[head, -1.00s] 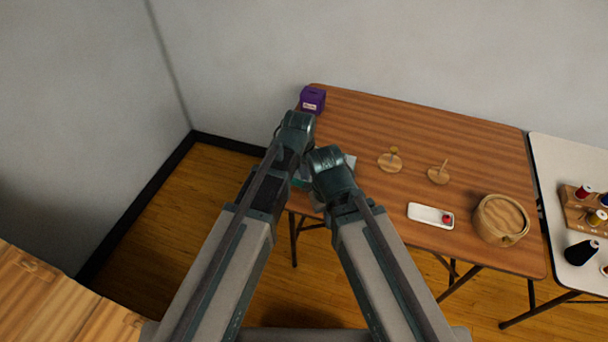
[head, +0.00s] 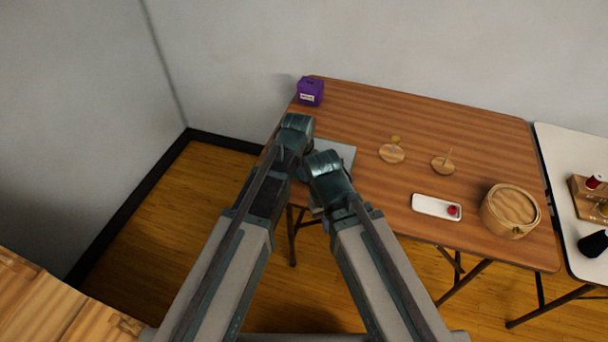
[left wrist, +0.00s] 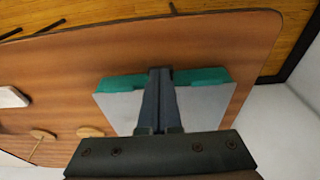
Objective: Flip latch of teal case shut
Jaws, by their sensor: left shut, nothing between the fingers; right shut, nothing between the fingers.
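The teal case (left wrist: 207,77) lies on the wooden table, with a pale grey top (left wrist: 210,108) and teal along one edge. In the head view, part of its grey top (head: 344,153) shows behind my arms; the rest is hidden. My left gripper (left wrist: 160,72) is shut and empty. Its fingers reach over the grey top to the teal edge; whether they touch it I cannot tell. The latch cannot be made out. My right gripper (head: 325,170) is close beside the left one, lower in the head view, shut and empty, its fingertips hidden.
A purple box (head: 310,92) stands at the table's far left corner. Two wooden discs with pegs (head: 392,154) (head: 442,165), a white tray (head: 427,206) and a round wooden box (head: 511,210) are to the right. A white table (head: 560,165) adjoins.

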